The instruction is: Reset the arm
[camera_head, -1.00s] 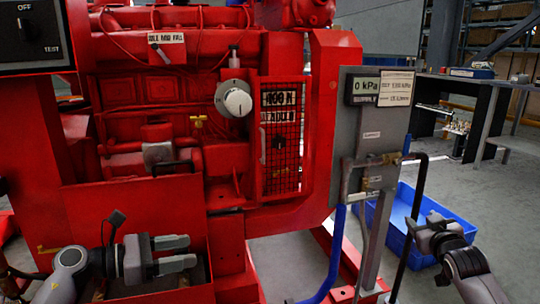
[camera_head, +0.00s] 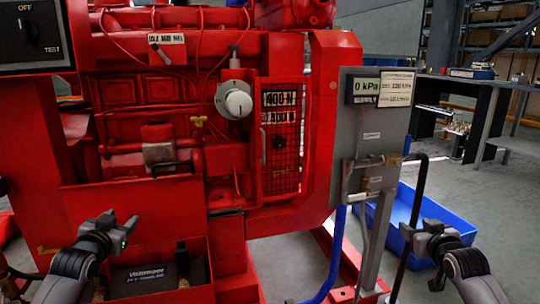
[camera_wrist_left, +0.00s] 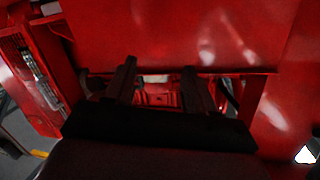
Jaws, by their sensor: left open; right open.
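My left gripper (camera_head: 122,222) is at the lower left of the head view, raised in front of the red engine frame. Its two fingers stand apart with nothing between them in the left wrist view (camera_wrist_left: 159,70). My right gripper (camera_head: 422,230) is at the lower right, in front of the blue bin, open and empty. The red pumpset (camera_head: 150,85) fills the left and middle of the head view. Its dial knob (camera_head: 237,100) is grey and white.
A dark labelled box (camera_head: 146,277) sits in the red tray below my left gripper. A grey gauge panel (camera_head: 365,140) with pipes stands right of the engine. A blue bin (camera_head: 400,214) lies on the floor. A dark workbench (camera_head: 470,88) is further back.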

